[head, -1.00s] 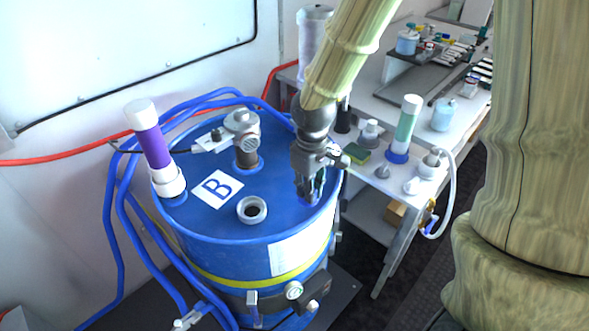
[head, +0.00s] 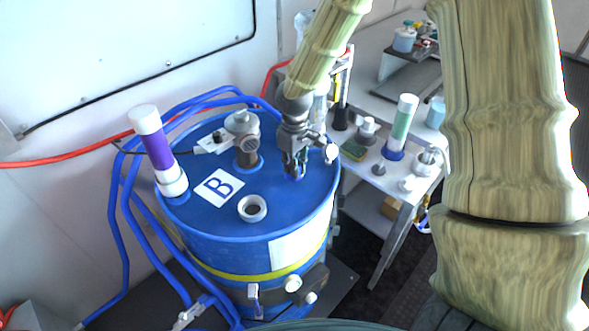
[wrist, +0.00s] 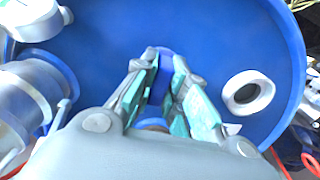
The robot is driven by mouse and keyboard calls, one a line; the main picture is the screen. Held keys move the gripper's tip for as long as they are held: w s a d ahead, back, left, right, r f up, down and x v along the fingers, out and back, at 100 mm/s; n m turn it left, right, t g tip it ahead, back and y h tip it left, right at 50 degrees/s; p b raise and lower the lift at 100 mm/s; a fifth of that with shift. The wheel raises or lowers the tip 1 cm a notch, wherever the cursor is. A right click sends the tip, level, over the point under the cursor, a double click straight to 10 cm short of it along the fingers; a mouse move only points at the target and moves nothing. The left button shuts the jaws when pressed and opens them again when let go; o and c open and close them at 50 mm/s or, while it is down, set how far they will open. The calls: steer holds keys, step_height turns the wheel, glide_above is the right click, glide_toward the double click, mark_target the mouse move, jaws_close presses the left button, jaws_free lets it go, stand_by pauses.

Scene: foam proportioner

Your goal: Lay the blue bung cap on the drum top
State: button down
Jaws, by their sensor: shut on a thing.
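The blue drum (head: 215,240) stands upright with its blue top (head: 285,205) facing up. My gripper (head: 294,170) points down over the right part of the drum top, with its fingertips close to the surface. In the wrist view my gripper (wrist: 162,65) has its fingers closed on a dark blue piece, the blue bung cap (wrist: 164,58). The fingers hide most of the cap. I cannot tell whether the cap touches the drum top. A pale ring-shaped bung opening (head: 252,208) lies left and in front of my gripper; it also shows in the wrist view (wrist: 248,92).
A metal fitting (head: 243,140) stands left of my gripper on the drum top. A purple and white cylinder (head: 157,152) stands at its left edge beside a "B" label (head: 219,187). Blue hoses (head: 118,215) loop around the drum. A bench (head: 385,180) with bottles is to the right.

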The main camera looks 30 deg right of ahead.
steer(key=shift+f+p, duration=0.4)
steer(key=shift+f, duration=0.8)
steer(key=shift+f, duration=0.15)
steer(key=c, duration=1.5)
jaws_free()
steer(key=shift+o, duration=0.2)
steer(key=shift+r+b, duration=1.9)
steer(key=shift+r, duration=4.3)
